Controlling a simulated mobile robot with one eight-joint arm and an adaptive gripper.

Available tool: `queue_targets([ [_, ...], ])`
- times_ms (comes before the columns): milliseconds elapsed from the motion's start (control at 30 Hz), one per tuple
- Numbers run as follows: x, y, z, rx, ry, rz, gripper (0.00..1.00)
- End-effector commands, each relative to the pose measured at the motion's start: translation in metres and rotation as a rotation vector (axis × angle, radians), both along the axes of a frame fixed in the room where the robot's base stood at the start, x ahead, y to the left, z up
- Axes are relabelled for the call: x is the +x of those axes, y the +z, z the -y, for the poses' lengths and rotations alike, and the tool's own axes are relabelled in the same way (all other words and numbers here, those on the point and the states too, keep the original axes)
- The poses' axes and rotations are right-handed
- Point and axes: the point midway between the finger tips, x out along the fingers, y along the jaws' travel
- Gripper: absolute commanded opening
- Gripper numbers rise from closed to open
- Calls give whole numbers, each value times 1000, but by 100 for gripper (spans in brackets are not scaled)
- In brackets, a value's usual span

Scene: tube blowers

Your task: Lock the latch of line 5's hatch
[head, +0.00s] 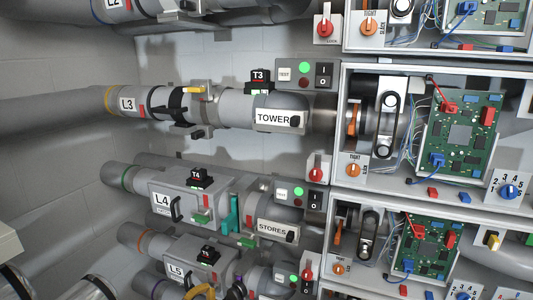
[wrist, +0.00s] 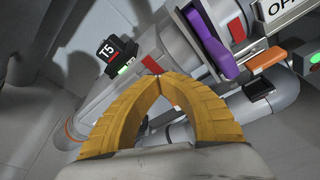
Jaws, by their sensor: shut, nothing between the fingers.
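Line 5's grey hatch box, labelled L5 (head: 176,270), is low in the head view, with the black T5 block (head: 208,253) above it. The T5 block (wrist: 108,52) also shows in the wrist view, with a red tab (wrist: 150,64) beside it. I cannot tell for sure which part is the latch; my fingers hide part of the hatch. My gripper (wrist: 158,78) has yellow ribbed fingers, tips together and empty, over the hatch area. In the head view my gripper (head: 201,288) is at the bottom edge, just right of the L5 label.
A purple clamp (wrist: 210,45) is close to the right of my fingertips, with an orange lever (wrist: 265,60) farther right. Line 4's hatch box (head: 163,199) and its teal clamp (head: 229,214) are above. Grey pipes crowd the area; the wall side at left is more open.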

Motion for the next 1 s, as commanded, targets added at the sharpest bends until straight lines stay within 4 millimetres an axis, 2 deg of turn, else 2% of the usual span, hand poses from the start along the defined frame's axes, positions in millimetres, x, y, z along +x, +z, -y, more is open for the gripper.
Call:
queue_targets([
  [1000,-10,-16,23,2,-1,-2,0],
])
